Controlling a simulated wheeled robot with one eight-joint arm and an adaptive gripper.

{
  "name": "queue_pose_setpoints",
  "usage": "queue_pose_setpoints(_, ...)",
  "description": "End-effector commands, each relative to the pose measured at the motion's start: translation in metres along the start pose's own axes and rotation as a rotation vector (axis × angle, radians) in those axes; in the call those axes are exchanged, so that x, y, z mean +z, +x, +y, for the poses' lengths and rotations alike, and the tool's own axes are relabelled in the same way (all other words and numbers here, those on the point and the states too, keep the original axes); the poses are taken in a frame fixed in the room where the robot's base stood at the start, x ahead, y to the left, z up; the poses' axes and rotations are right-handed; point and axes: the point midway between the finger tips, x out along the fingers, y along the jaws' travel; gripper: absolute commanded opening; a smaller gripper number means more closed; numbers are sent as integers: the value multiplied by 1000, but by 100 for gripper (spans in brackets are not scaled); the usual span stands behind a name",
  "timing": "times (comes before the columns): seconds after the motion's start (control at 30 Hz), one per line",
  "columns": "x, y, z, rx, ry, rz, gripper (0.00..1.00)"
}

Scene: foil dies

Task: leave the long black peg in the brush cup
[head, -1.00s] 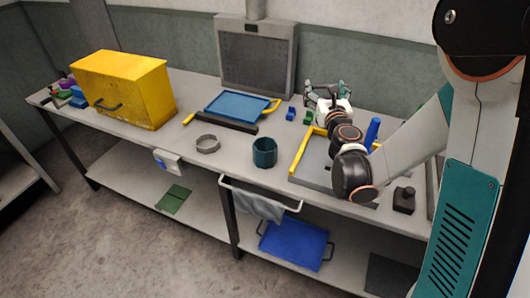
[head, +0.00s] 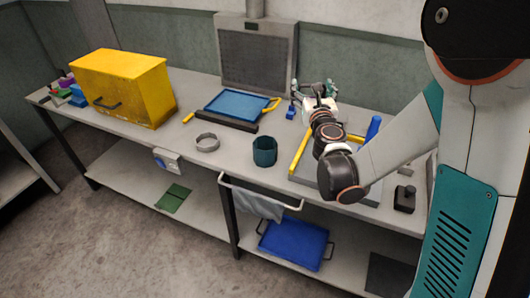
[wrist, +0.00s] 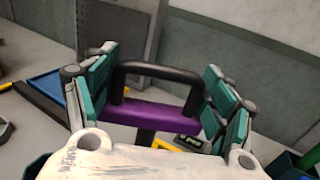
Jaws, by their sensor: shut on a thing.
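My gripper (head: 314,89) is raised above the back of the bench, right of the dark teal cup (head: 264,151). It is shut on a purple piece with a black arched handle (wrist: 158,68), seen between the teal finger pads in the wrist view. A short dark stem (wrist: 146,137) shows below the purple part, but I cannot tell whether it is the long black peg. The cup stands upright near the bench's front edge, apart from the gripper. Its inside is too dark to see what it holds.
A grey ring (head: 207,143) lies left of the cup. A blue tray (head: 236,104) and a dark bar (head: 228,122) are behind it. A yellow-edged grey tray (head: 301,154), a blue cylinder (head: 373,128) and a black knobbed block (head: 404,199) are right. A yellow cabinet (head: 130,90) stands left.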

Motion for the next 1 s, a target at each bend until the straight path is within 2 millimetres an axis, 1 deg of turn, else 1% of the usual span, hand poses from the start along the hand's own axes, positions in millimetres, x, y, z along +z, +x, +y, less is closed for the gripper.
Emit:
queue_pose_setpoints(0.13,0,-1,4,0,0,0,41)
queue_pose_setpoints(0.47,0,-1,5,0,0,0,41)
queue_pose_setpoints(1.0,0,-4,33,1,0,0,41)
